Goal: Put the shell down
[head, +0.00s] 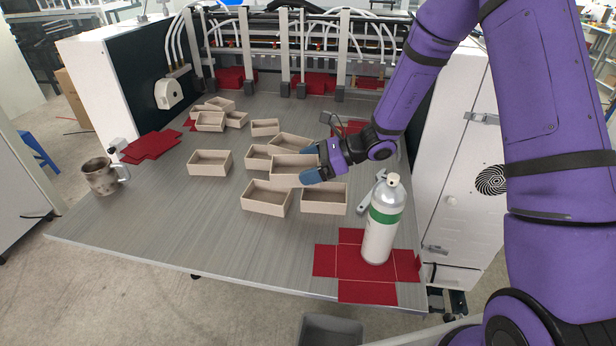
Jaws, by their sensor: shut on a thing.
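My gripper (311,163) is at the middle right of the table in the head view, with its blue fingertips shut on an open beige box shell (290,174). The shell is upright, its open side up. It shows just above or behind two other beige shells, one at front left (266,205) and one at front right (324,207). I cannot tell whether the held shell touches the table or its neighbours. Part of its right end is hidden by the gripper.
Several more beige shells stand on the grey table (180,225), one apart at left (209,163). A white and green bottle (382,225) stands on a red cut blank (340,265) at front right. A mug (101,177) stands at far left. The table's front left is clear.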

